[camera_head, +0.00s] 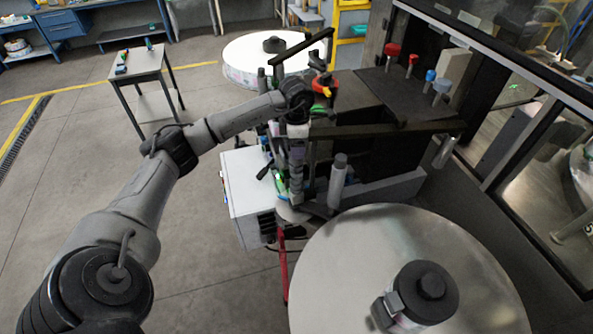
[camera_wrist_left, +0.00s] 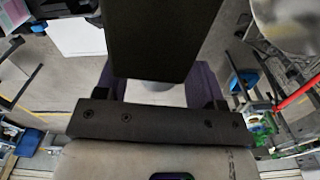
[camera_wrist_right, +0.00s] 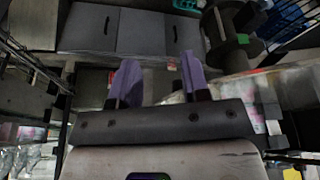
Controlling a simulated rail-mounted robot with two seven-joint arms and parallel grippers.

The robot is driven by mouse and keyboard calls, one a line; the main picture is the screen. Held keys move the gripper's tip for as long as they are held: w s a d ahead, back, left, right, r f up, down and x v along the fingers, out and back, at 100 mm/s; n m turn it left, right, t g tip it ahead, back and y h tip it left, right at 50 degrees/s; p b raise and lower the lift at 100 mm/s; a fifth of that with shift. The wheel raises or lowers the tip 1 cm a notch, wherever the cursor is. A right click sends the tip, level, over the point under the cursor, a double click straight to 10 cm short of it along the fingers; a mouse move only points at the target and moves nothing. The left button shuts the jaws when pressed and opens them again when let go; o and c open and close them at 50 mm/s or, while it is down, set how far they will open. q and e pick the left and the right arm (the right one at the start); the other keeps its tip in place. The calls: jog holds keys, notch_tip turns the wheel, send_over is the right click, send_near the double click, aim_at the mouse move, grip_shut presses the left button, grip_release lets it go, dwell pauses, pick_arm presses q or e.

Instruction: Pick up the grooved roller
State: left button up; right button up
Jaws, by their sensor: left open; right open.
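I cannot single out the grooved roller with certainty. Several upright rollers stand on the labelling machine in the head view, including a grey one (camera_head: 338,183) in front of the dark bar. My left arm reaches over the machine, and its hand hangs down among the machine's parts. My left gripper (camera_wrist_left: 156,84) is open, its purple fingers apart on both sides of a dark block (camera_wrist_left: 152,38) that hides much of the space ahead. A pale, rounded surface (camera_wrist_left: 155,88) shows below that block. My right gripper (camera_wrist_right: 160,76) is open and empty, outside the head view.
A large metal turntable (camera_head: 340,275) with a dark-capped cylinder (camera_head: 425,290) is in front. A white cabinet (camera_head: 245,195) adjoins the machine. A small table (camera_head: 138,64) and a round white table (camera_head: 245,62) are behind. Grey drawers (camera_wrist_right: 140,32) face my right wrist. Open floor lies left.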

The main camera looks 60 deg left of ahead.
pick_arm(q)
jog(key=shift+f, duration=0.2)
jog(key=shift+c, duration=0.4)
grip_shut()
jog(key=shift+r, duration=0.1)
